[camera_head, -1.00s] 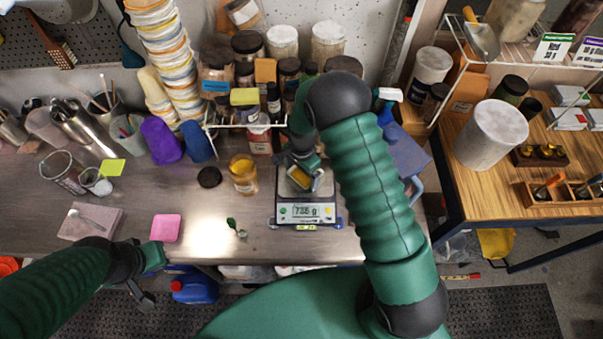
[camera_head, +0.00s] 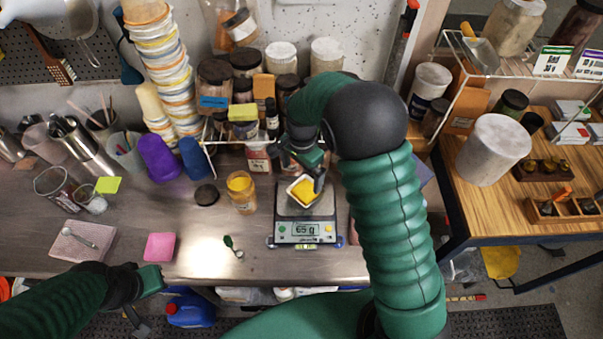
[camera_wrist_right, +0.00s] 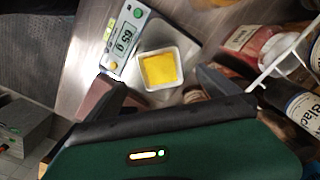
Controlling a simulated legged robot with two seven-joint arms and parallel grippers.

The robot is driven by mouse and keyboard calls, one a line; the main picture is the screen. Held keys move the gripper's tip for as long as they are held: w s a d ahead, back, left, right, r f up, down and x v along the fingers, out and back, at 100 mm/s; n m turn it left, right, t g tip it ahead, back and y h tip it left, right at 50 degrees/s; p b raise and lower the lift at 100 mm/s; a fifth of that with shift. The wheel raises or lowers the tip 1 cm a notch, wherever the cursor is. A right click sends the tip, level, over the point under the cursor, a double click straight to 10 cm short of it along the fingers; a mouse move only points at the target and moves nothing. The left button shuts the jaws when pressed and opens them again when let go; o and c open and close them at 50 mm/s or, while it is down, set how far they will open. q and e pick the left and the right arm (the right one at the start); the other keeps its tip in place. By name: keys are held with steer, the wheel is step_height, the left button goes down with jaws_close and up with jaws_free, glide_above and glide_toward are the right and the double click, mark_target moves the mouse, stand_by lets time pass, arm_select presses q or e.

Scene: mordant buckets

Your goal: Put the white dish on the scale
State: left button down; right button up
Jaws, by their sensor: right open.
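The white dish (camera_head: 294,181) is square and holds yellow powder. It sits on the plate of the digital scale (camera_head: 307,230), whose display reads about 65 g. In the right wrist view the dish (camera_wrist_right: 147,84) lies on the pale plate of the scale (camera_wrist_right: 187,38). My right gripper (camera_head: 305,178) is open at the dish, with its fingers (camera_wrist_right: 164,90) apart on either side of it. In the head view the gripper partly covers the dish. My left gripper (camera_head: 147,300) is at the front left table edge, away from the dish; its jaw opening is unclear.
An amber jar (camera_head: 242,192) and its dark lid (camera_head: 206,195) stand left of the scale. A green spoon (camera_head: 233,246) lies in front of the jar. Bottles and a wire rack crowd behind the scale. A pink block (camera_head: 160,246) lies front left.

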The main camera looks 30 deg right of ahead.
arm_select(q)
steer(key=shift+f, duration=0.1)
arm_select(e)
steer(key=s+a+r+n+t, duration=0.1)
steer(key=s+r+n, duration=0.1)
steer(key=s+n, duration=0.5)
steer(key=s+a+r+n+t, duration=0.1)
steer(key=s+a+r+n, duration=0.1)
steer(key=s+n, duration=0.5)
steer(key=shift+s+a+t, duration=0.2)
steer(key=shift+s+t, duration=0.1)
steer(key=shift+s, duration=0.3)
arm_select(q)
steer(key=shift+w, duration=0.1)
arm_select(e)
steer(key=shift+w, duration=0.15)
